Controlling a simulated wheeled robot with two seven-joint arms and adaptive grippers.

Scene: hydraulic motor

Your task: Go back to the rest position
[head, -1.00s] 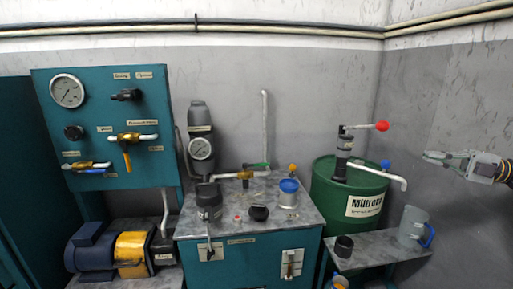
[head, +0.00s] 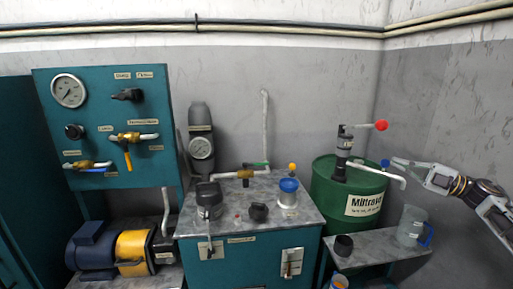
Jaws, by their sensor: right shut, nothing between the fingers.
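My right gripper (head: 396,163) is at the right of the head view, in the air in front of the grey wall. Its fingers point left, and they are shut with nothing between them. Its fingertips appear close to a small blue ball knob (head: 385,163) beside the green oil drum (head: 347,207); whether they touch cannot be told. My right forearm comes in from the right edge. My left gripper does not show.
The drum carries a hand pump with a red-knobbed lever (head: 380,125) and a white spout (head: 385,174). Below the right arm, a grey side table (head: 375,248) holds a clear jug (head: 411,226) and a black cup (head: 343,245). A teal cabinet (head: 240,262) stands left of the drum.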

